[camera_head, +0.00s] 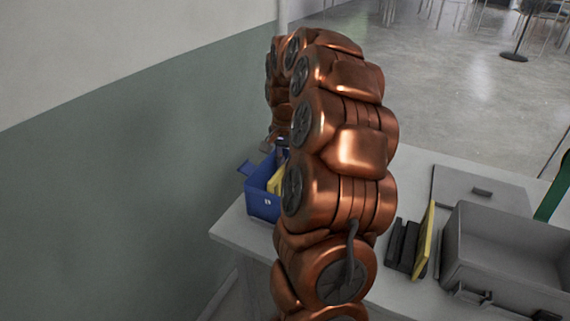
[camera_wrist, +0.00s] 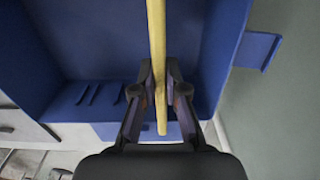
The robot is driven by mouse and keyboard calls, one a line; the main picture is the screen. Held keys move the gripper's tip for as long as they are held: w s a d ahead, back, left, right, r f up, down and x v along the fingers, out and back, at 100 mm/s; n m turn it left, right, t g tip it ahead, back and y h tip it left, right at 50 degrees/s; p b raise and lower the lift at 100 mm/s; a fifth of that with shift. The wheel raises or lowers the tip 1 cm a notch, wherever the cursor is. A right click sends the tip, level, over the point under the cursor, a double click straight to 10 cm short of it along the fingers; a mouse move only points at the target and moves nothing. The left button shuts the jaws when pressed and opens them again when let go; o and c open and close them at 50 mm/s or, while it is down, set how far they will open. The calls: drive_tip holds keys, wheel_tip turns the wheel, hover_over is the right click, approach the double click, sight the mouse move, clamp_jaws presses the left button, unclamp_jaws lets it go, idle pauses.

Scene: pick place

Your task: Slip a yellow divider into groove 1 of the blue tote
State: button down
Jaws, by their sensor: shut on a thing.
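The blue tote (camera_head: 263,205) stands at the table's left end, partly behind my arm. The wrist view looks down into the tote (camera_wrist: 110,60), with short ribs forming grooves (camera_wrist: 90,93) along one wall. My gripper (camera_wrist: 157,88) is shut on a thin yellow divider (camera_wrist: 157,40), seen edge-on and nearly upright in the picture. The held divider is over or within the tote; its lower edge and depth cannot be told. My fingers hide part of the ribbed wall, so I cannot tell which groove it lines up with. Yellow also shows at the tote in the head view (camera_head: 278,180).
Another yellow divider (camera_head: 425,240) leans in a black rack (camera_head: 403,243) right of my arm. A grey bin (camera_head: 505,245) stands at the right, with a flat grey lid (camera_head: 470,192) behind it. A wall runs close along the tote's left side.

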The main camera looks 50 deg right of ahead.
drive_tip(key=c, duration=1.1)
unclamp_jaws()
drive_tip(key=shift+c, duration=0.2)
drive_tip(key=shift+c, duration=1.4)
drive_tip(key=shift+r, duration=0.15)
drive_tip(key=shift+r+p, duration=0.9)
drive_tip(key=shift+r, duration=3)
